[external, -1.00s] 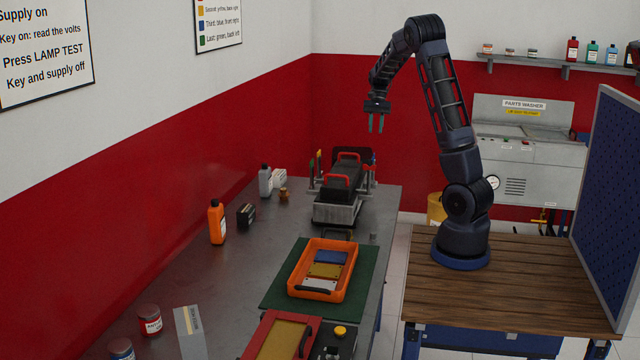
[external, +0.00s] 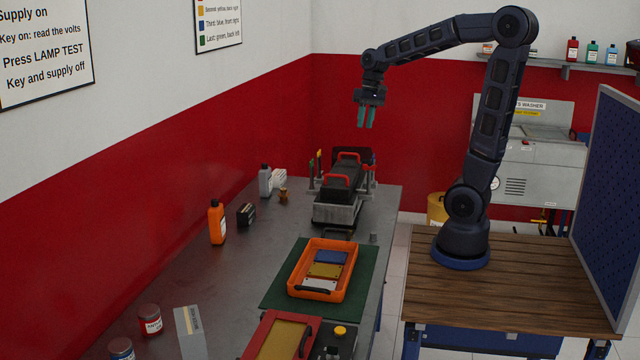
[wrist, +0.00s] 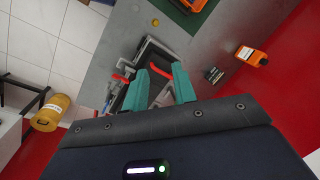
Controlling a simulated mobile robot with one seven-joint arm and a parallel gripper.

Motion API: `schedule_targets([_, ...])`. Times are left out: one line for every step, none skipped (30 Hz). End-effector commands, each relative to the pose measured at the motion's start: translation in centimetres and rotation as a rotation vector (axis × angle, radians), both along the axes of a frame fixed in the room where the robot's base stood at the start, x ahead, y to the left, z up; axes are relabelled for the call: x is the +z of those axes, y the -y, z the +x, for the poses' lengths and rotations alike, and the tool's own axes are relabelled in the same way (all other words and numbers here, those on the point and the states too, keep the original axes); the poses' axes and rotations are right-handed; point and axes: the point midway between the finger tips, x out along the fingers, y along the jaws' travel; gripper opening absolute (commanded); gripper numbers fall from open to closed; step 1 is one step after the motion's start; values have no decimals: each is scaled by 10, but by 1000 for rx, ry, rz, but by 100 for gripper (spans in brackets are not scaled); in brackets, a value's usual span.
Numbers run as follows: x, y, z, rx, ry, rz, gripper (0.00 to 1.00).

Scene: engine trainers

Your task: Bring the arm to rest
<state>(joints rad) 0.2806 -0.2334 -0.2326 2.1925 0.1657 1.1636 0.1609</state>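My gripper (external: 366,117) hangs in the air above the far part of the grey bench, pointing down, well above the engine trainer. It holds nothing. In the wrist view its two green fingers (wrist: 160,84) stand apart with a clear gap. My arm rises from a blue base on the wooden table, with the elbow high and the forearm reaching left. The black engine trainer (external: 341,193) with red handles sits on a grey stand on the bench. In the wrist view the fingers partly cover it.
An orange tray (external: 350,284) with coloured plates lies on a green mat (external: 279,291). An orange bottle (external: 217,222), a dark box (external: 246,214) and a grey bottle (external: 265,180) stand along the wall. A blue pegboard (external: 607,190) stands right of my base. The air around the gripper is clear.

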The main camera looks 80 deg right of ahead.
Motion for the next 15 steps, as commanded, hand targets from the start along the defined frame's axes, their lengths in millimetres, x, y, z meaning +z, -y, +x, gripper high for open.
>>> schedule_targets([3, -17, -6, 47, 22, -19, 27])
schedule_targets([4, -25, -10, 73, 33, -30, 27])
schedule_targets([6, -36, -15, 108, 50, -45, 27])
schedule_targets([6, -45, -19, 134, 62, -56, 27])
schedule_targets([7, -53, -23, 160, 75, -69, 27])
schedule_targets([8, -63, -29, 196, 90, -85, 27])
schedule_targets([8, -71, -33, 222, 102, -96, 27])
schedule_targets([9, -79, -37, 247, 115, -109, 27])
schedule_targets([9, -89, -43, 281, 131, -125, 27])
schedule_targets([8, -96, -48, 309, 142, -139, 27])
schedule_targets([8, -102, -53, 335, 155, -151, 27])
schedule_targets([8, -111, -59, 368, 173, -169, 27])
schedule_targets([7, -118, -64, 392, 185, -181, 27])
schedule_targets([6, -124, -69, 419, 197, -196, 27])
schedule_targets([5, -132, -76, 453, 215, -214, 27])
